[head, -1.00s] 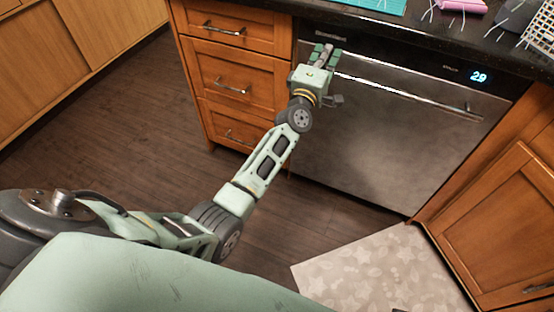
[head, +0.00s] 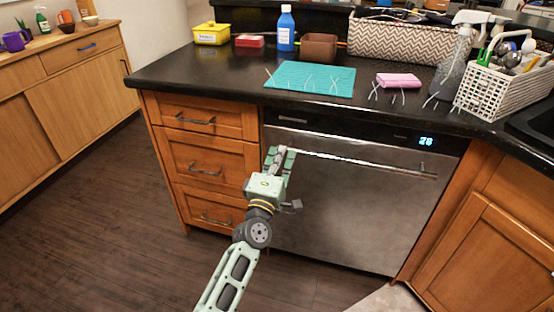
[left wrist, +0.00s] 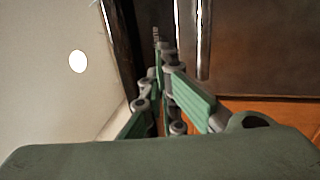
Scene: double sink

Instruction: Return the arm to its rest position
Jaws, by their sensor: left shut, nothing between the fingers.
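My left gripper (head: 279,160) is shut and empty. In the head view it is in front of the steel dishwasher (head: 345,205), near the left end of its bar handle (head: 360,160). I cannot tell whether it touches the handle. My left arm reaches up to it from the bottom of the picture. In the left wrist view the green fingers of the gripper (left wrist: 165,75) come together, with nothing visible between them. My right gripper does not show.
Wooden drawers (head: 205,168) stand left of the dishwasher. The black counter (head: 200,75) above holds a teal mat (head: 310,78), a pink cloth (head: 398,80), a blue bottle (head: 285,28), a brown box (head: 318,47) and a white basket (head: 500,92). Open floor (head: 90,220) lies at left.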

